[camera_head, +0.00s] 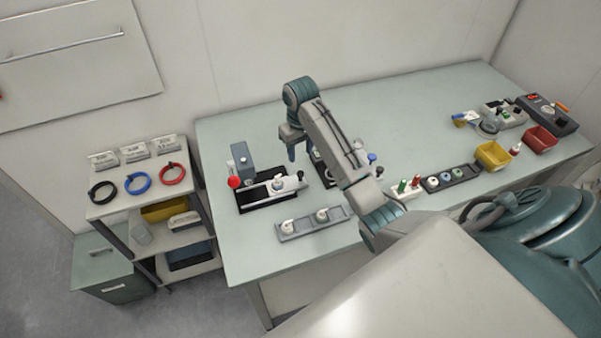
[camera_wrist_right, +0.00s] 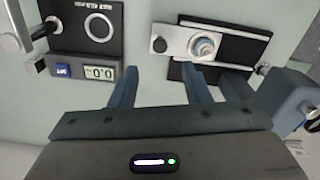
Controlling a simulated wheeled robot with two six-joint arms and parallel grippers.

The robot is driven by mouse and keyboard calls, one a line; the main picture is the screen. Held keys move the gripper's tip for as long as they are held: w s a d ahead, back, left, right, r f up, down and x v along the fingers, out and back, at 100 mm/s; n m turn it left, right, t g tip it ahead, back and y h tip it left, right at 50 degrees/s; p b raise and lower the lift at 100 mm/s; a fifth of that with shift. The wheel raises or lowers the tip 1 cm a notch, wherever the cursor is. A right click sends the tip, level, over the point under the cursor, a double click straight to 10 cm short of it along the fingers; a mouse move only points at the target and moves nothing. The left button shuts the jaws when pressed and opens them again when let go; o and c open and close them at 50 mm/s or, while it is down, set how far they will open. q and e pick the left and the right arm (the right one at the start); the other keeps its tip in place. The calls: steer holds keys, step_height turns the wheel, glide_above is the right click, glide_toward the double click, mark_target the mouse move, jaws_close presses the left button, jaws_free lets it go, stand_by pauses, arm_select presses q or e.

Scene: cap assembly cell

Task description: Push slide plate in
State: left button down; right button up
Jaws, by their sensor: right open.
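The slide plate (camera_head: 290,186) is a light metal plate on a black base (camera_head: 254,204), beside a grey upright block with a red ball knob (camera_head: 234,182). A small round whitish part (camera_head: 278,182) sits on the plate. In the right wrist view the slide plate (camera_wrist_right: 174,41) lies across black and white rails, with a ringed metal part (camera_wrist_right: 203,46) and a dark round hole or knob on it. My right gripper (camera_head: 291,150) is open and appears empty, above the table just behind the slide plate's right end. In its wrist view the fingers (camera_wrist_right: 158,75) point toward the plate. My left gripper is out of view.
A unit with a 0.0 display (camera_wrist_right: 99,72) lies left in the wrist view. A grey tray (camera_head: 314,227) with two pale parts lies in front. A yellow bin (camera_head: 493,156) and red bin (camera_head: 540,139) stand right. A rack (camera_head: 150,208) with coloured rings stands left.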

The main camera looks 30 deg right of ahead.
mark_target(300, 173)
steer(key=shift+f+p, duration=0.95)
steer(key=shift+p, duration=0.05)
step_height(300, 173, down, 5)
steer(key=shift+f+p, duration=0.15)
steer(key=shift+p, duration=0.6)
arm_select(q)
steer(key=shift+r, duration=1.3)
arm_select(e)
steer(key=shift+f, duration=0.55)
jaws_close()
